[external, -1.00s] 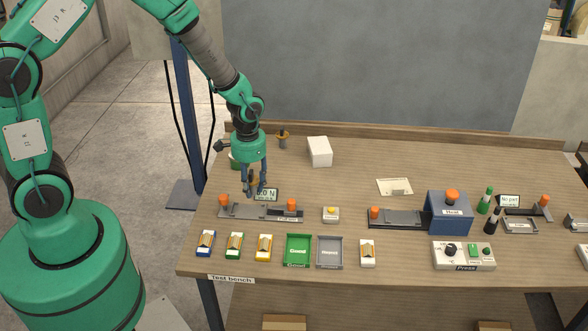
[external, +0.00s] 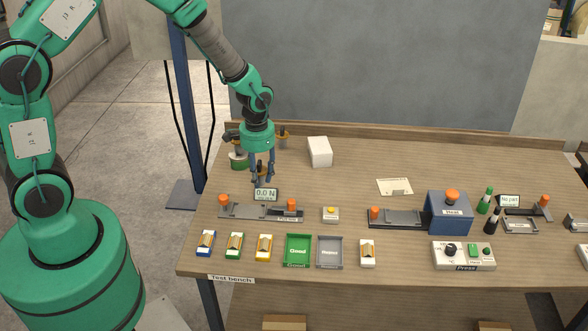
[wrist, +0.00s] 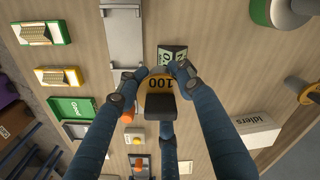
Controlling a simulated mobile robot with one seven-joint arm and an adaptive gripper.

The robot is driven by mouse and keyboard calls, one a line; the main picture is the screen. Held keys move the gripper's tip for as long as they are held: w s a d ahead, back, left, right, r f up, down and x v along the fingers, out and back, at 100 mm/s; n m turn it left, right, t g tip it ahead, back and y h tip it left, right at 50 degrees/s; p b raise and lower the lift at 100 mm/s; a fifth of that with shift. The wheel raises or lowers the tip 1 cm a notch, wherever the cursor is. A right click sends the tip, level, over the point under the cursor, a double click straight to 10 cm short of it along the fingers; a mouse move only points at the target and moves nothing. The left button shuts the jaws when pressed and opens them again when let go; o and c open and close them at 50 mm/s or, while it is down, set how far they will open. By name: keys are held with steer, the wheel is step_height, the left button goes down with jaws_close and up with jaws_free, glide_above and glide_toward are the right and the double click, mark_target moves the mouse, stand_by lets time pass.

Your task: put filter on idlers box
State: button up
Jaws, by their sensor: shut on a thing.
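My gripper (external: 262,182) is shut on a round brass-coloured piece marked 100 with a black knob (wrist: 155,82); this also shows between the fingers in the external view (external: 261,172). I see nothing labelled as a filter, and cannot tell whether this piece is it. The fingers hang above the bench, just behind the small display reading 0.0 N (external: 265,194). The idlers box is the white box (external: 319,152) at the back of the bench, right of my gripper. Its label "Idlers" reads in the wrist view (wrist: 257,130).
A peel fixture with orange knobs (external: 258,211) lies in front of the display. Another brass piece (external: 283,138) and a green round item (external: 238,160) stand at the back left. The bench between my gripper and the box looks clear.

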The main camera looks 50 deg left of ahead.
steer(key=w+a+r, duration=0.2)
steer(key=w+r, duration=0.2)
steer(key=w, duration=0.7)
steer(key=shift+a+r, duration=0.15)
steer(key=shift+r, duration=0.2)
steer(key=shift+w, duration=0.1)
glide_above(320, 150)
steer(key=shift+a+f, duration=0.1)
steer(key=shift+f, duration=0.6)
steer(key=shift+f+b, duration=0.3)
steer(key=shift+f, duration=1.5)
steer(key=shift+f, duration=0.1)
steer(key=o, duration=1.3)
steer(key=shift+c, duration=0.2)
